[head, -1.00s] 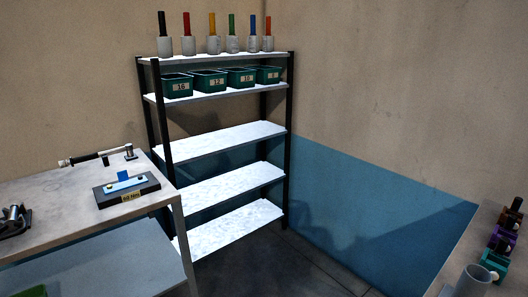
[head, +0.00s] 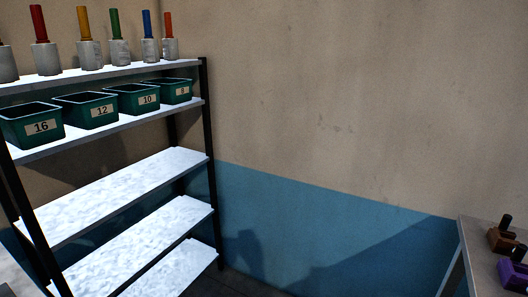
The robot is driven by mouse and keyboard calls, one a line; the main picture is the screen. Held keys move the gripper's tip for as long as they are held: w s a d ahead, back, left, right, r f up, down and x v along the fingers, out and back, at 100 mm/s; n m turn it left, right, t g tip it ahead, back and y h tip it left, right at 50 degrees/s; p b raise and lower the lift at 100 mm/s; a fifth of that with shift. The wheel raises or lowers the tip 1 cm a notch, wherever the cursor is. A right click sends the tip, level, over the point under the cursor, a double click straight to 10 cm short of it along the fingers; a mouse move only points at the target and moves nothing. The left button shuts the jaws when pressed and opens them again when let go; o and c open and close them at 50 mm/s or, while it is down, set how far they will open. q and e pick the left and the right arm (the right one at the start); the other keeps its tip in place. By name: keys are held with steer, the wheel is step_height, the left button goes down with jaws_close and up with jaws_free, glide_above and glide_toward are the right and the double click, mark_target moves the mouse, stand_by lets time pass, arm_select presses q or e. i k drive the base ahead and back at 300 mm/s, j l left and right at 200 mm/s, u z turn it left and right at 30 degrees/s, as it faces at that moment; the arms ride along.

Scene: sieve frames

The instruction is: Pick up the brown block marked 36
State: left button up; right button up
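A brown block (head: 502,240) with a dark upright handle sits on the table at the right edge of the head view. No number can be read on it from here. A purple block (head: 513,273), also with a dark handle, stands just in front of it and is cut off by the picture edge. Neither of my grippers is in view.
The right table (head: 481,234) shows only its left end. A shelf rack (head: 118,195) stands at the left, with numbered green bins (head: 88,110) and grey cylinders with coloured handles (head: 89,52). Bare wall and some dark floor lie between rack and table.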

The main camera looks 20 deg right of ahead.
mark_target(500, 241)
steer(key=i+l+z, duration=0.1)
steer(key=i+z, duration=0.15)
steer(key=i, duration=1.25)
steer(key=i+j+z, duration=0.2)
steer(key=i, duration=0.25)
steer(key=i+j+z, duration=0.2)
steer(key=i, duration=0.3)
steer(key=z, duration=1.75)
